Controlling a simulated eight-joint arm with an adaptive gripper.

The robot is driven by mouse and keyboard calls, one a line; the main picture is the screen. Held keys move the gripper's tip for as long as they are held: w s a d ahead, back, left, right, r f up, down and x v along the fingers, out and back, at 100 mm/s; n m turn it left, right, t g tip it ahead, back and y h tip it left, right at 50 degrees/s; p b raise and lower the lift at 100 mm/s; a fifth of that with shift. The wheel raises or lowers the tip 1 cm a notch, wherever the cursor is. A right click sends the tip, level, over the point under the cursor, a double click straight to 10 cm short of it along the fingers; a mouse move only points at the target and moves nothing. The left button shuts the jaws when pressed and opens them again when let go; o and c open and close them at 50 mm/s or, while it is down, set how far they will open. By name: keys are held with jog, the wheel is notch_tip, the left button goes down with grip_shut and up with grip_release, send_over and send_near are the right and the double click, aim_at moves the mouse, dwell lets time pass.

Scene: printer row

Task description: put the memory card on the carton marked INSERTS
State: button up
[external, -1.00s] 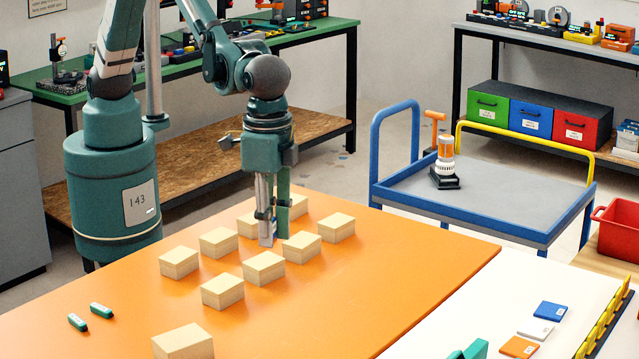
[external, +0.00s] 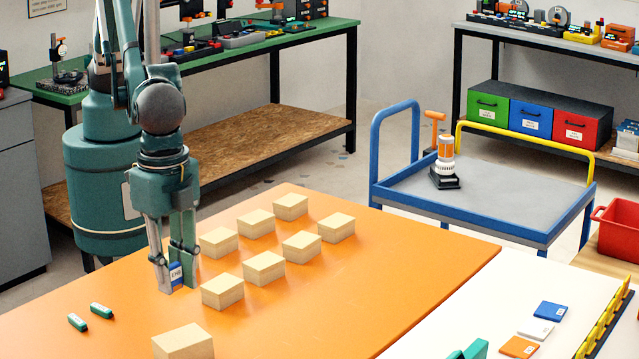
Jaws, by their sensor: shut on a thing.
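My gripper (external: 176,274) points down over the left part of the orange table (external: 330,310). It is shut on a small flat blue piece with a white label, which I take to be the memory card (external: 176,275). The card hangs upright between the fingertips; its lettering is too small to read surely. Several tan cartons stand in two rows, among them a far one (external: 290,206), a middle one (external: 264,267) and a near one (external: 222,291). No carton shows a readable mark, so I cannot tell which is INSERTS. My gripper hides the left carton spot.
Another tan carton (external: 183,342) stands at the front edge of view. Two green sticks (external: 90,316) lie at left. Blue (external: 550,310), white (external: 535,330) and orange (external: 518,347) flat pieces lie on the white surface. The orange table's right side is clear.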

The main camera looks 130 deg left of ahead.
dwell(0.3)
send_over(181, 338)
jog(key=shift+f, duration=3.15)
jog(key=shift+f, duration=1.9)
jog(key=shift+f+b, duration=0.2)
jog(key=shift+b, duration=0.1)
jog(key=o, duration=0.7)
jog(key=shift+r, duration=0.1)
jog(key=shift+r, duration=0.1)
notch_tip(181, 338, up, 12)
jog(key=shift+r+p, duration=0.1)
jog(key=shift+p, duration=0.25)
